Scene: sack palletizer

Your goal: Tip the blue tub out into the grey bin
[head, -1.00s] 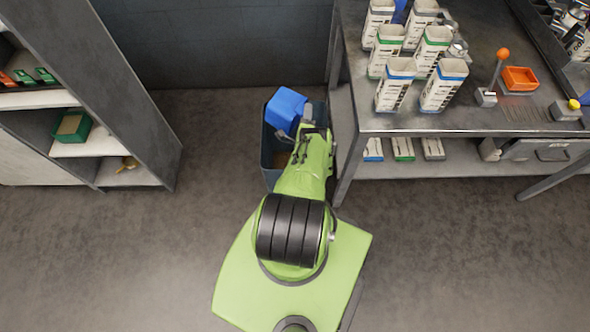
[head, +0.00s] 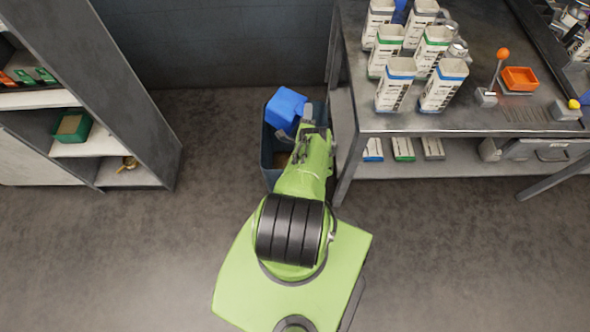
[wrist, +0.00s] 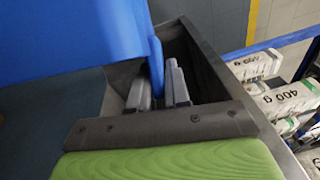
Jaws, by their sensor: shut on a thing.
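The blue tub (head: 286,108) is held over the grey bin (head: 268,160), which stands on the floor beside the bench. The tub is tilted, and its closed outer side faces the head camera. My gripper (head: 307,113) is shut on the tub at its right side. In the wrist view the tub (wrist: 70,35) fills the upper left, and my gripper's fingers (wrist: 158,88) pinch its blue rim. The bin's dark wall (wrist: 205,60) shows behind the fingers. The tub's opening and most of the bin's inside are hidden.
A metal bench (head: 400,122) with several cartons (head: 397,85) stands close to the right of the bin. A shelf unit (head: 130,100) with a green box (head: 72,127) stands at the left. The floor (head: 215,150) between shelf and bin is clear.

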